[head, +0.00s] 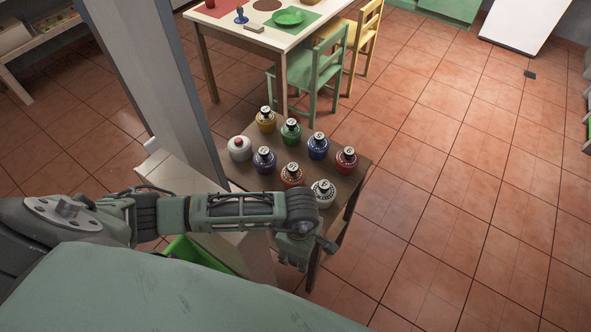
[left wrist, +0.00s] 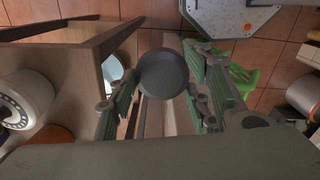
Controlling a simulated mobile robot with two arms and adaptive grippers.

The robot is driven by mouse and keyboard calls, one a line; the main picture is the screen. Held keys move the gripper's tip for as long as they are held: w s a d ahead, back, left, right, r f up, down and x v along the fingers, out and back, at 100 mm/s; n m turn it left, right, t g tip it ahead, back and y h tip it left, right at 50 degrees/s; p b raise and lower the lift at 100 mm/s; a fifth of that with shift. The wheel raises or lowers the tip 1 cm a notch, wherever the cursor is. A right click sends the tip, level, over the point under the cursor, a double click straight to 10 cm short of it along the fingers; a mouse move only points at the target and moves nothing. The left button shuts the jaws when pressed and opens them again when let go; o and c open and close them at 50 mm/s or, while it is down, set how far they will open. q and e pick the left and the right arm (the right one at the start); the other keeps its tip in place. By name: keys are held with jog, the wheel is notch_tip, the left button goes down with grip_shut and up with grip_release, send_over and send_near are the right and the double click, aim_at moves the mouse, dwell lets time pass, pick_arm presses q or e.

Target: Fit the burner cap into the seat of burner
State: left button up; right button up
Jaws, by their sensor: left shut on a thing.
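The cap is hidden in the head view. I cannot make out which burner has the open seat. My right gripper is not in view.
The small wooden table (head: 335,133) stands beside a grey post (head: 160,80). A green bin (head: 185,250) is partly behind my arm. A set dining table (head: 235,38) with green and yellow chairs is farther back. The tiled floor (head: 470,210) at right is clear.

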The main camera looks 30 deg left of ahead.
pick_arm(q)
jog(key=w+a+b, duration=0.1)
jog(key=w, duration=0.2)
jog(key=w+a+b, duration=0.1)
jog(key=w+a, duration=0.1)
jog(key=w, duration=0.2)
jog(key=w+a+b, duration=0.1)
jog(key=w+a, duration=0.1)
jog(key=w, duration=0.2)
jog(key=shift+f, duration=0.15)
jog(key=shift+w+a+b, duration=0.2)
jog(key=shift+w+b, duration=0.2)
jog(key=shift+w, duration=0.1)
jog(key=shift+w+a+f+b, duration=0.25)
jog(key=shift+w+b, duration=0.15)
jog(key=shift+w, duration=0.15)
jog(key=shift+w+a+f+b, duration=0.25)
jog(key=shift+w+b, duration=0.1)
jog(key=shift+w, duration=0.15)
jog(key=shift+w+a+f+b, duration=0.25)
jog(key=shift+w+b, duration=0.15)
jog(key=shift+w, duration=0.15)
jog(key=shift+r, duration=0.15)
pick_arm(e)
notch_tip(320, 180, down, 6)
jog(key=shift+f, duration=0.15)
pick_arm(q)
jog(key=shift+s, duration=0.1)
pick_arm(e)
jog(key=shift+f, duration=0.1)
